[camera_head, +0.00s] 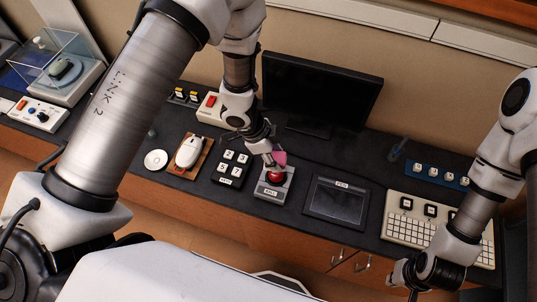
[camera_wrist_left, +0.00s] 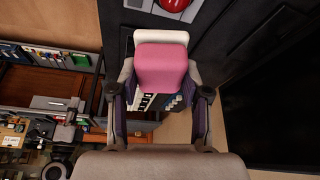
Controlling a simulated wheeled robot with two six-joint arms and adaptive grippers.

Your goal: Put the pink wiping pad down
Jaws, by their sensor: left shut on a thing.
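The pink wiping pad (camera_head: 280,158) is small in the head view, just above the red button of the bell box (camera_head: 273,190). In the left wrist view the pad (camera_wrist_left: 162,68) sits between the fingers of my left gripper (camera_wrist_left: 160,92), with a white strip along its far edge. My left gripper (camera_head: 268,155) is shut on the pad, over the desk. The pad hides part of the space behind the button, and I cannot tell whether it touches anything below. My right gripper (camera_head: 410,277) is at the lower right; its fingers are too small and dark to read.
The dark desk (camera_head: 299,219) holds a keypad (camera_head: 232,168) left of the bell box, a mouse (camera_head: 189,151) on a brown pad, and a framed tablet (camera_head: 338,202) at right. A monitor (camera_head: 320,88) stands behind. A keyboard (camera_head: 425,222) lies further right.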

